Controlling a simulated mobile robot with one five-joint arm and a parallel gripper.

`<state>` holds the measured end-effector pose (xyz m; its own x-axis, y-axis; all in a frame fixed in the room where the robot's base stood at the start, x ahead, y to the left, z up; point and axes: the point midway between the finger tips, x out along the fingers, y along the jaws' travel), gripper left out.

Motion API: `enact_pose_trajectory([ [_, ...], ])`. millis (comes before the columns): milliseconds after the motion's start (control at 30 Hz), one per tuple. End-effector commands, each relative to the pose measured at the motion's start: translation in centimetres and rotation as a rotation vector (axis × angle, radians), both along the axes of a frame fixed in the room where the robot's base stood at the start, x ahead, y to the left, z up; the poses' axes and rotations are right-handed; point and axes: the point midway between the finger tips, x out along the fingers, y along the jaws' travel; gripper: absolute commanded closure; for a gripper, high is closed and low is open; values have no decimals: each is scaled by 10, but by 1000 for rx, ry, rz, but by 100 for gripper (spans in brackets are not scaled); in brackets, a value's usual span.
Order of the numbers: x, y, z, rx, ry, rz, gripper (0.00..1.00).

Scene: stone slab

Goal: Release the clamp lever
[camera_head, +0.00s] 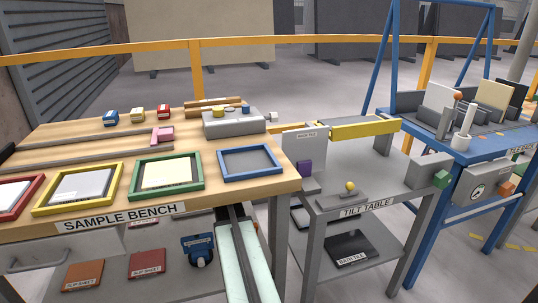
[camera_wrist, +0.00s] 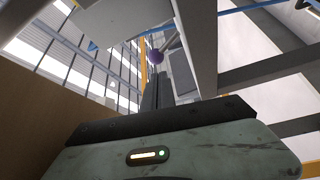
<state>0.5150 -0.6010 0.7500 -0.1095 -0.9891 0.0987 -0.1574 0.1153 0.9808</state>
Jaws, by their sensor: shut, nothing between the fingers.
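My gripper (camera_wrist: 153,72) is shut and empty in the wrist view, its dark fingers side by side and pointing up the picture. A purple ball (camera_wrist: 157,57) on a short grey rod shows just past the fingertips; I cannot tell whether they touch. In the head view a purple piece (camera_head: 305,168) sits at the left edge of the tilt table (camera_head: 383,213). A yellow knob (camera_head: 350,187) stands at this table's front. No part is labelled as the clamp lever, so I cannot tell which one it is. My pale arm reaches up beside the sample bench.
The sample bench (camera_head: 60,212) stands left, with coloured frames and small blocks on it. A blue-framed table (camera_head: 487,147) with upright slabs and an orange-topped lever (camera_head: 457,97) stands right. A yellow rail (camera_head: 300,39) runs behind. A dark tray (camera_head: 350,249) lies on the tilt table's lower shelf.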

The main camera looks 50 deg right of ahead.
Motion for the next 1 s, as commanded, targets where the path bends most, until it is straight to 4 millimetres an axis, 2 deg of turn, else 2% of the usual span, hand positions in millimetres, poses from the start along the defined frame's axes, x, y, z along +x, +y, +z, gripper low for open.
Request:
enact_pose_trajectory([
  [100,-2,-24,3,-1,0,-2,100],
  [233,-4,-39,4,0,1,-1,100],
  [367,-5,-46,5,0,0,-1,100],
  [633,-6,-47,5,0,0,-1,100],
  [667,-8,-57,5,0,0,-6,100],
  [1000,3,-35,6,-31,-43,17,100],
])
